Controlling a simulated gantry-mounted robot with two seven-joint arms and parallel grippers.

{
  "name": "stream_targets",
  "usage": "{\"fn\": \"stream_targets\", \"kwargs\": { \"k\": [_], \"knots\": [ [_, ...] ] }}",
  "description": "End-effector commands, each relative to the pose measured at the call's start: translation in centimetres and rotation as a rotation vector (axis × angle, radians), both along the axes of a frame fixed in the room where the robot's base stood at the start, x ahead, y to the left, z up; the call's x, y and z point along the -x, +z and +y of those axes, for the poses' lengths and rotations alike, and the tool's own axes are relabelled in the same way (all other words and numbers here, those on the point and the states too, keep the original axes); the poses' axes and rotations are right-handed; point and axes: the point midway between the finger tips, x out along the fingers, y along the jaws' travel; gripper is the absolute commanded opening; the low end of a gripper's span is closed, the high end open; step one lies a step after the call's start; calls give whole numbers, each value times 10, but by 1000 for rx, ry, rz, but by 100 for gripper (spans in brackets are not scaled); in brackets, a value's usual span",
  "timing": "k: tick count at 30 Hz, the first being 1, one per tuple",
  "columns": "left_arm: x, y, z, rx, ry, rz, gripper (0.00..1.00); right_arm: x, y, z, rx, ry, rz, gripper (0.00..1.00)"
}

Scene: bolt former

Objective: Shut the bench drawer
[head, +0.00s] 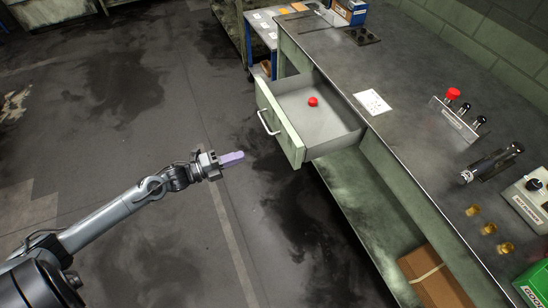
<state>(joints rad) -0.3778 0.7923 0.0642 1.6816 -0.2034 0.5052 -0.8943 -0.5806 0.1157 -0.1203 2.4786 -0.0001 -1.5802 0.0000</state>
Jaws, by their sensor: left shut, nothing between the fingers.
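The bench drawer (338,133) is pulled out from the green workbench on the left side of the bench. Its pale green front (282,127) carries a light bar handle (268,122). A small red object (313,102) lies inside on the drawer floor. My left gripper (232,158) is shut and empty, in front of the drawer and a little below the handle in the picture. A gap shows between its fingertips and the drawer front. My right gripper is out of view.
The workbench top (400,60) holds a white paper (372,102), a red-topped control box (453,120), brass-coloured parts (488,229) and a green bin (535,285). A cardboard box (437,280) sits on the lower shelf. A blue cart (262,35) stands beyond the drawer.

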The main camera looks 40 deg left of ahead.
Motion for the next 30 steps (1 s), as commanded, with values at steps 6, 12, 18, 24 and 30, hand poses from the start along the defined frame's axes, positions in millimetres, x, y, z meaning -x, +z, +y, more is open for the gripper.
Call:
{"fn": "stream_targets", "kwargs": {
  "k": [6,12,18,24,30],
  "knots": [
    [-6,-16,0,-6,-3,-10,0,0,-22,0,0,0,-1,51],
    [-20,-16,-8,-5,-3,-12,0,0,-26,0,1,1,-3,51],
    [-48,-16,-25,-3,-3,-15,0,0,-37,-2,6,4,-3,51],
    [-79,-17,-43,-3,-3,-13,0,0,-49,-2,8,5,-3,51],
    [-104,-17,-58,-3,-3,-11,0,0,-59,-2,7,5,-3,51]
  ]
}}
